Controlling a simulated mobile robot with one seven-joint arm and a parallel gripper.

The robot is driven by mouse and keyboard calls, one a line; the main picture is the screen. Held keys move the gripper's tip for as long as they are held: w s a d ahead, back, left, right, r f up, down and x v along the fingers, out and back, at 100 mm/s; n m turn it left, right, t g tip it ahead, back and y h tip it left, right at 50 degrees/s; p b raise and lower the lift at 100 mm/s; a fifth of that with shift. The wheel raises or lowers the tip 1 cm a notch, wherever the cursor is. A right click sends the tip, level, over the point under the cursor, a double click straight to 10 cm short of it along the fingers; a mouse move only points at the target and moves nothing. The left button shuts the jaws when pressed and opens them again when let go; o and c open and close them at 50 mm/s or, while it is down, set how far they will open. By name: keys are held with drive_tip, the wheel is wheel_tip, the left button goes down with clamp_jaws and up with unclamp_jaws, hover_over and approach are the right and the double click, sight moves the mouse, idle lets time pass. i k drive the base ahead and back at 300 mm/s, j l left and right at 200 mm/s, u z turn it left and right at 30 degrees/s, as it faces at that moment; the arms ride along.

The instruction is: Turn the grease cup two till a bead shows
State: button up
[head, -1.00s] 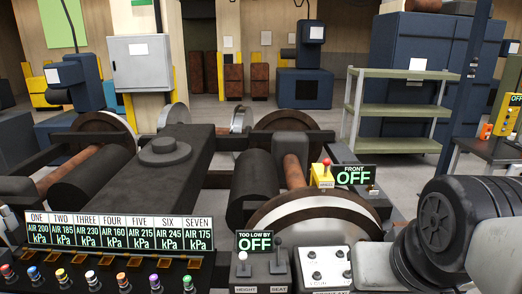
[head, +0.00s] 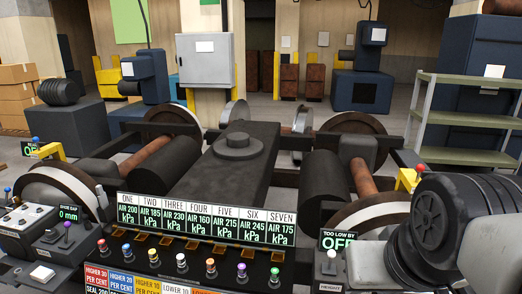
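A black panel (head: 150,236) at the front carries a row of displays marked ONE to SEVEN. The TWO display (head: 151,212) reads AIR 185 kPa. Several small coloured-top knobs stand below the row, and a blue-topped knob (head: 126,249) is second from the left. I cannot tell whether any of these is a grease cup, and no bead of grease shows. My arm's dark and pale links fill the lower right, and my gripper is outside the view.
A bogie frame (head: 240,170) with rusty wheels and axles stands behind the panel. A left console (head: 25,222) has a display reading 0 mm. A TOO LOW BY display (head: 338,240) is partly covered by my arm. Cardboard boxes (head: 15,90) stand far left and green shelving (head: 470,115) right.

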sight(15, 199)
drive_tip(key=j+u, duration=0.15)
drive_tip(key=j, duration=0.3)
drive_tip(key=i+j+u, duration=0.15)
drive_tip(key=j, duration=0.25)
drive_tip(key=j+u, duration=0.15)
drive_tip(key=j, duration=0.3)
drive_tip(key=i+j+u, duration=0.15)
drive_tip(key=j, duration=0.25)
drive_tip(key=i+j+u, duration=0.15)
drive_tip(key=j, duration=0.25)
drive_tip(key=i+j+u, duration=0.15)
drive_tip(key=j, duration=0.25)
drive_tip(key=i+j+u, duration=0.15)
drive_tip(key=j, duration=0.2)
drive_tip(key=i+j+u, duration=0.15)
drive_tip(key=j, duration=0.2)
drive_tip(key=i+j, duration=0.2)
drive_tip(key=j, duration=0.2)
drive_tip(key=i+j+u, duration=0.1)
drive_tip(key=j, duration=0.25)
drive_tip(key=i, duration=0.1)
